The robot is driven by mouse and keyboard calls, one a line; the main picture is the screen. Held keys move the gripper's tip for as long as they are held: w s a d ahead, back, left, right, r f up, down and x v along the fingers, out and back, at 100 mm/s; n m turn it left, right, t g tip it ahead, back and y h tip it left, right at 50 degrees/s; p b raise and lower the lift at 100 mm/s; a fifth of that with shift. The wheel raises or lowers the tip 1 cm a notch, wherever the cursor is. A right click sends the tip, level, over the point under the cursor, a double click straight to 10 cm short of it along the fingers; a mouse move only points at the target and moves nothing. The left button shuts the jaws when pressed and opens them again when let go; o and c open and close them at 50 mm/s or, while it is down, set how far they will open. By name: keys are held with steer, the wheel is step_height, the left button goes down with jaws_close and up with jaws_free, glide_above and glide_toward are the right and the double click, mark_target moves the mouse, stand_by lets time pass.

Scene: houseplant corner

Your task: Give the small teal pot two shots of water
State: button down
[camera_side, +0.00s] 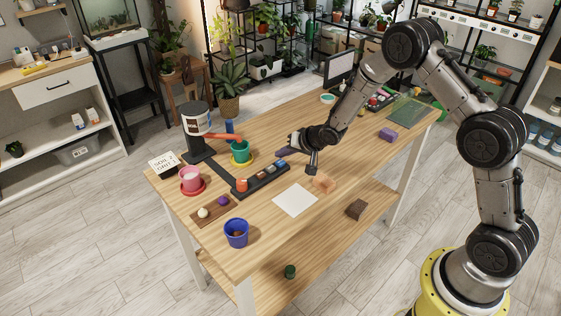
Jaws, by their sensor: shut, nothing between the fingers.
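The small teal pot (240,147) stands upright on a yellow saucer (250,161). A dispenser (196,120) with a white label and dark stand is just behind and left of it. Its red-orange spout (224,136) reaches over the pot. A black button strip (267,181) with several coloured buttons lies in front of the pot. My gripper (312,171) is shut and empty, above the table right of the strip. Any water inside the pot cannot be made out.
A pink pot (190,176) on a red saucer and a sign (164,162) stand left. A blue pot (236,235) and brown tray (228,208) are at the front. White paper (295,200) lies near my gripper. A purple block (388,134) is right.

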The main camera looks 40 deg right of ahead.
mark_target(283, 163)
steer(key=shift+r, duration=0.1)
steer(key=shift+r, duration=2.4)
steer(key=shift+r, duration=0.1)
stand_by(0.6)
step_height(283, 163, up, 4)
steer(key=shift+f, duration=0.15)
steer(key=shift+f, duration=0.1)
stand_by(0.3)
steer(key=shift+f, duration=4.35)
steer(key=shift+f, duration=0.1)
steer(key=shift+f, duration=0.3)
